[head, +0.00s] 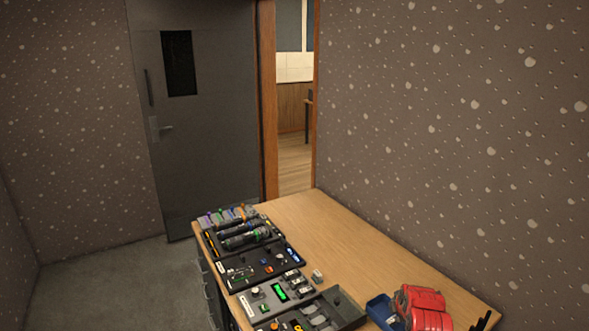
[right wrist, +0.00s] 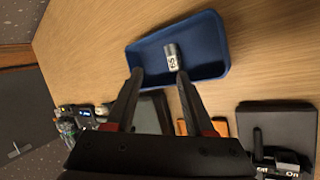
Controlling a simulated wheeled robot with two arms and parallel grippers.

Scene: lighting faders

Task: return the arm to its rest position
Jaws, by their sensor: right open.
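My right gripper (right wrist: 154,75) is open in the right wrist view. Its two black fingers are apart with nothing held between them. Beyond the fingertips a blue tray (right wrist: 203,28) rests on the wooden table. A small silver cylinder with dark markings (right wrist: 171,57) lies in the tray, apart from the fingers as far as I can tell. In the head view the blue tray (head: 377,311) shows only in part at the lower right. My left gripper is in neither view.
The wooden table (head: 300,215) carries a row of dark control panels (head: 262,268) along its left edge. A small grey piece (head: 317,276) stands beside them. A speckled wall (head: 450,130) borders the table's right side. A grey door (head: 205,130) stands beyond.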

